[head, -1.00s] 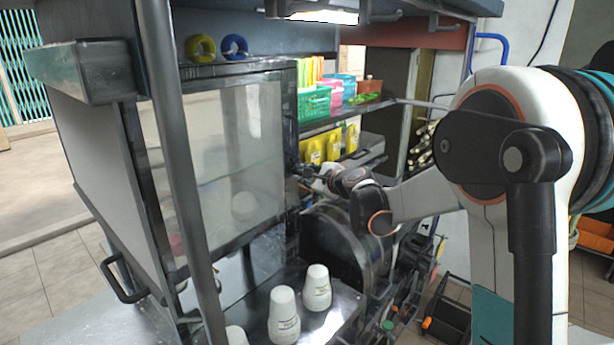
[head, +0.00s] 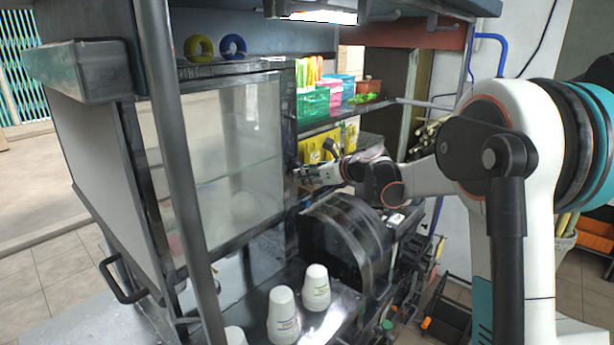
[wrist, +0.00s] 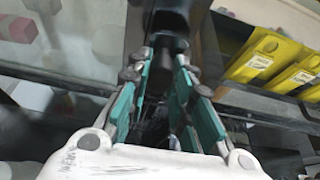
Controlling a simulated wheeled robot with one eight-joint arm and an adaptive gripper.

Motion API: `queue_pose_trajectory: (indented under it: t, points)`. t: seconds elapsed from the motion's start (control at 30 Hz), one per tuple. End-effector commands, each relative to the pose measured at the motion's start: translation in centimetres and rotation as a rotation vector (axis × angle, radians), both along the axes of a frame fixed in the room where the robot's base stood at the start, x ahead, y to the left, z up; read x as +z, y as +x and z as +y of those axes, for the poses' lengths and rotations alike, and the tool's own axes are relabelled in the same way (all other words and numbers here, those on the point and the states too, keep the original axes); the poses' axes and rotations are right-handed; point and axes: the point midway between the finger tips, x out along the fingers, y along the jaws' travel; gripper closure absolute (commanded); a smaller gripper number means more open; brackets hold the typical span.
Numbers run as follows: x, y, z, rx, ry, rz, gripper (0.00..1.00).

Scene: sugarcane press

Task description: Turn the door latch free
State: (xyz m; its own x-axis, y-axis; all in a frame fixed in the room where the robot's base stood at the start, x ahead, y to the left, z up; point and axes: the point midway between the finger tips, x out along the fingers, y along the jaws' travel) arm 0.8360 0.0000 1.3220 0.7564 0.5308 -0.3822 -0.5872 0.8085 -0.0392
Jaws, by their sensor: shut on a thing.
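The glass-fronted cabinet door (head: 225,165) stands at left centre in the head view, in a dark metal frame. My gripper (head: 303,172) is at the door's right edge, about mid-height. In the wrist view, the teal-padded fingers of my gripper (wrist: 160,75) close on the dark door latch (wrist: 158,28), which stands out against the door edge. The part of the latch between the fingers is mostly hidden. In the head view the latch is too small and covered to read its angle.
A dark round press housing (head: 345,240) lies just below my forearm. White cups (head: 284,315) stand on the metal counter. A grey post (head: 172,130) crosses in front of the cabinet.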

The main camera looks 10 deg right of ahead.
Motion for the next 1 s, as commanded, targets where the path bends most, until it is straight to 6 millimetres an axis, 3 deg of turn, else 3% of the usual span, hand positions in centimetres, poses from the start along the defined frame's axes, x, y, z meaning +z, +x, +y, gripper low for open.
queue_pose_trajectory:
  t: [0.63,0.67,0.73,1.0]
  points:
    - [-0.11,-0.02,-0.04,0.001,0.043,0.034,1.0]
    - [-0.11,-0.02,-0.04,0.001,0.043,0.034,0.77]
    - [-0.1,-0.01,-0.04,0.001,0.043,0.034,0.61]
    - [-0.05,0.02,-0.04,0.0,0.043,0.033,0.59]
